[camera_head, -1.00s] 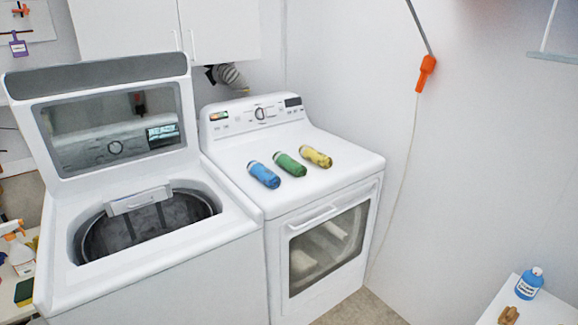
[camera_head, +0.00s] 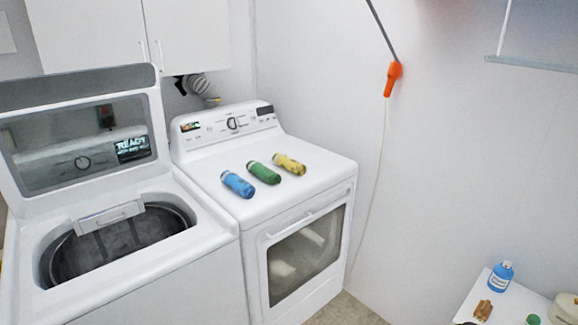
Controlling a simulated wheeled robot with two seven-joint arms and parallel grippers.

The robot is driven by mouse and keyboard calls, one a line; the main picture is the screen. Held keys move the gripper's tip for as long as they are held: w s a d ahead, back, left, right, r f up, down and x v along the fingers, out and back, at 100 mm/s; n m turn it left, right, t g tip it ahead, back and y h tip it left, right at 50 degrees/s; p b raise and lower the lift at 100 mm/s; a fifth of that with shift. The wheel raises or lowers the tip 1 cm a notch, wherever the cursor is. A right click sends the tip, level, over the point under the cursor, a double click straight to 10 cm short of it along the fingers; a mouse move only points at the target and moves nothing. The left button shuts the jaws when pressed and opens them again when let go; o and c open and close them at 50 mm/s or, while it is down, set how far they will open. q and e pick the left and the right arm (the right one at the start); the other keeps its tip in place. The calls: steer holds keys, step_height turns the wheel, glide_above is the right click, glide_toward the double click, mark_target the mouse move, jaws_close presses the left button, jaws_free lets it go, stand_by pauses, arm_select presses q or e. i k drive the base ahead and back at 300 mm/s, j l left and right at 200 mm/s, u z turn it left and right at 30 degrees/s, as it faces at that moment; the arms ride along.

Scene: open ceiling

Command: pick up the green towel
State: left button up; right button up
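The green towel (camera_head: 263,172) is a rolled bundle lying on top of the white dryer (camera_head: 215,203). It lies between a rolled blue towel (camera_head: 238,184) on its left and a rolled yellow towel (camera_head: 289,164) on its right, with small gaps between the rolls. Neither of my grippers shows in the head view.
The open-lidded washer (camera_head: 205,237) stands left of the dryer, its lid raised. A white table (camera_head: 470,303) with a blue bottle (camera_head: 501,276) and brown items (camera_head: 483,310) is at the lower right. An orange handle (camera_head: 392,78) hangs by the wall. Some floor (camera_head: 350,309) shows between dryer and table.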

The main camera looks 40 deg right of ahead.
mark_target(269, 176)
steer(key=i+l+z, duration=0.1)
steer(key=l+z, duration=0.15)
steer(key=z, duration=0.2)
steer(key=i+l+z, duration=0.2)
steer(key=z, duration=0.3)
steer(key=i+l+z, duration=0.15)
steer(key=z, duration=0.3)
